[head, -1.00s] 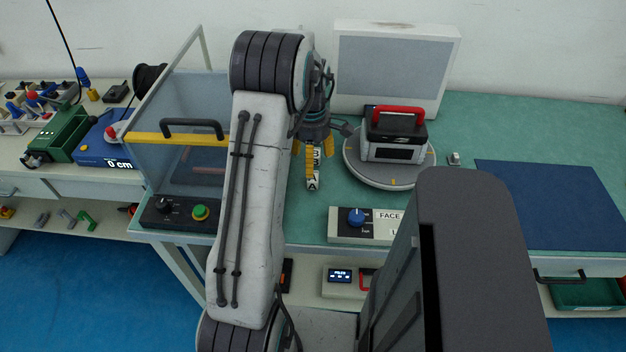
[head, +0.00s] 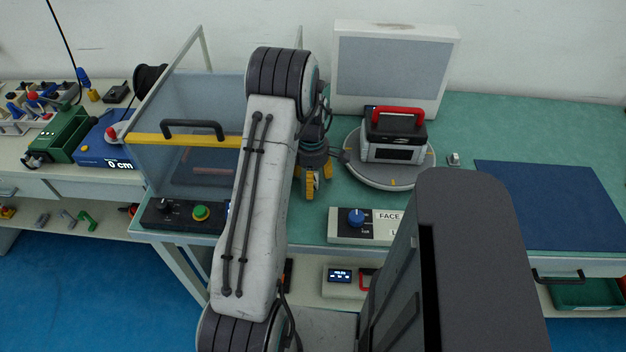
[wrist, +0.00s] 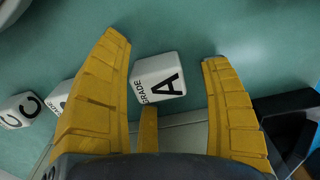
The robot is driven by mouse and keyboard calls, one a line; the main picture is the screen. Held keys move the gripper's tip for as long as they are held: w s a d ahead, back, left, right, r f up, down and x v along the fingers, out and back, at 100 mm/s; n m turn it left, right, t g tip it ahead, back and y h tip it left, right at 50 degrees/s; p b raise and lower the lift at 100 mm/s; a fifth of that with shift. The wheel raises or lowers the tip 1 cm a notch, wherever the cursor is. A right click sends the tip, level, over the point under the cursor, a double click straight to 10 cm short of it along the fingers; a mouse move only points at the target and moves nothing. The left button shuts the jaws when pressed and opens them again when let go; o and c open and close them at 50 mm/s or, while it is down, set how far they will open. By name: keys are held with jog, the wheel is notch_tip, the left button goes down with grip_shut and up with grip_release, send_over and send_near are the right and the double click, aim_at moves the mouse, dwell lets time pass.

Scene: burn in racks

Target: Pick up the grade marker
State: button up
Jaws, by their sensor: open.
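The grade marker (wrist: 160,78) is a white block with a black "A" and the word GRADE on its face. In the wrist view it lies on the green bench top between my yellow fingers, with gaps on both sides and nearer the left finger. My gripper (wrist: 161,46) is open around it and holds nothing; it also shows in the head view (head: 313,188), pointing down over the bench. Two similar white blocks lie to the left: one marked "C" (wrist: 18,110) and one mostly hidden behind the left finger (wrist: 60,104). My gripper hides the markers in the head view.
A box with a red handle (head: 394,134) stands on a round turntable (head: 358,176) just right of my gripper. A clear-walled enclosure (head: 190,165) stands left. A control box with a blue knob (head: 355,219) sits in front. The blue mat (head: 550,200) is bare.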

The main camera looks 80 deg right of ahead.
jog(key=shift+c, duration=0.4)
jog(key=c, duration=1.2)
